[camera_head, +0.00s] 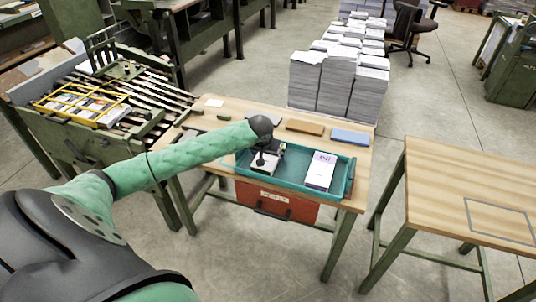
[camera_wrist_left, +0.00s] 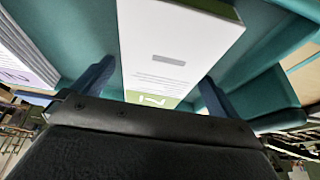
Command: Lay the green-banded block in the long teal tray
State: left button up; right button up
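The long teal tray (camera_head: 345,186) lies on the wooden table. The green-banded block (camera_head: 264,166) is in its left half, partly hidden by my left gripper (camera_head: 262,152). In the left wrist view the block (camera_wrist_left: 175,50) is white with green at its ends and lies over the teal tray floor (camera_wrist_left: 75,35). My left gripper's two fingers (camera_wrist_left: 157,80) are on either side of its near end. Teal shows between the fingers and the block, so the gripper looks open. My right gripper is not in view.
A white-and-purple block (camera_head: 320,170) lies in the tray's right half. Behind the tray are a brown pad (camera_head: 305,128) and a blue pad (camera_head: 350,137). Tall paper stacks (camera_head: 338,85) stand behind the table. A second table (camera_head: 465,180) at right has bare space.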

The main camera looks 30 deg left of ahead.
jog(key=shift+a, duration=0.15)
pick_arm(q)
jog(key=shift+r, duration=0.15)
jog(key=shift+s+r, duration=0.1)
jog(key=shift+r, duration=0.2)
jog(key=b+v, duration=0.1)
jog(key=v, duration=1)
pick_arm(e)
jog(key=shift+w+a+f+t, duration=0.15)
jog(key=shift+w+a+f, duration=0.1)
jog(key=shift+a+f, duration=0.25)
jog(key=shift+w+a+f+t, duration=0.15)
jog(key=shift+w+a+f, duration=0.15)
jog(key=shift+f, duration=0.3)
pick_arm(q)
jog(key=shift+r, duration=0.1)
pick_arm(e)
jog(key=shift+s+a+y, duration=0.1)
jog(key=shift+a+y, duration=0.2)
